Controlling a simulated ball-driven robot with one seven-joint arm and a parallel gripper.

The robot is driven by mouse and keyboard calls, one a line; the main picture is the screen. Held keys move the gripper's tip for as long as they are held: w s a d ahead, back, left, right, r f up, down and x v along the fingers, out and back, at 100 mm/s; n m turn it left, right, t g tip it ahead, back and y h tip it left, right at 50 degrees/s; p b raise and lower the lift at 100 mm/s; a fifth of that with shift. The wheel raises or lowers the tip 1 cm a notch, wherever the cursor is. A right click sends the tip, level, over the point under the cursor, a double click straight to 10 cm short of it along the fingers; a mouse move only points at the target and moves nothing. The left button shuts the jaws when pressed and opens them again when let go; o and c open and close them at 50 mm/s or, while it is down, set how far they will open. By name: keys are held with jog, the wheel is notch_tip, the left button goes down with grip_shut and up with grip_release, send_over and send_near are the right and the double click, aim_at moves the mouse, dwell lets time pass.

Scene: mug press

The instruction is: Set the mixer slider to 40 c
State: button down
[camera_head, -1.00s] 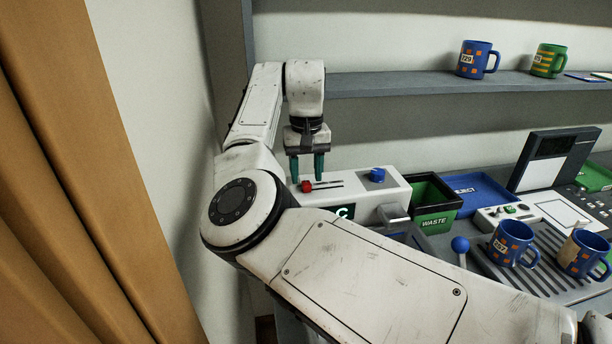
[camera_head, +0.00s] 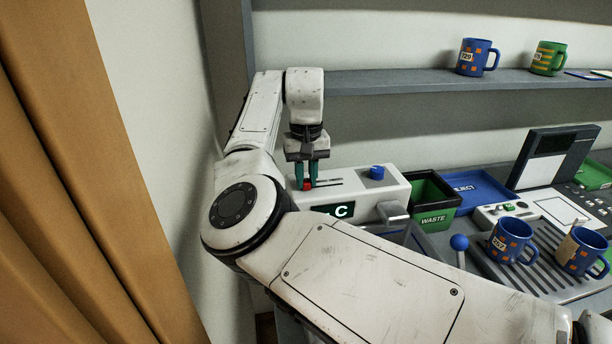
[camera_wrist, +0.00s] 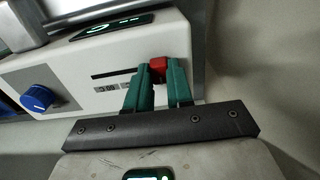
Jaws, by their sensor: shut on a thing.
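The white mixer (camera_head: 352,188) stands on the counter below the shelf. Its red slider knob (camera_head: 307,185) is at the left end of a dark slot (camera_head: 330,182). My gripper (camera_head: 306,181) points down with its green fingers closed on the red knob. In the wrist view the red knob (camera_wrist: 158,64) shows between and beyond the two fingertips (camera_wrist: 160,75), with the slot (camera_wrist: 118,74) running left from it. The mixer's display (camera_head: 342,211) shows a "C"; the characters before it are hidden by my arm.
A blue dial (camera_head: 377,172) sits on the mixer's right part. Right of it are a green waste bin (camera_head: 436,217), a blue reject tray (camera_head: 478,190), and a blue ball-topped lever (camera_head: 460,243). Two blue mugs (camera_head: 511,240) stand on a ribbed rack. A shelf above holds mugs.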

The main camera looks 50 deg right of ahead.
aim_at(322, 186)
dwell(0.4)
jog(key=s+d+p, duration=0.2)
jog(key=d, duration=0.1)
jog(key=shift+s+d+r, duration=0.1)
jog(key=shift+d+r, duration=0.05)
jog(key=c, duration=1)
grip_release()
notch_tip(322, 186, up, 10)
jog(key=b, duration=0.1)
jog(key=shift+r, duration=0.25)
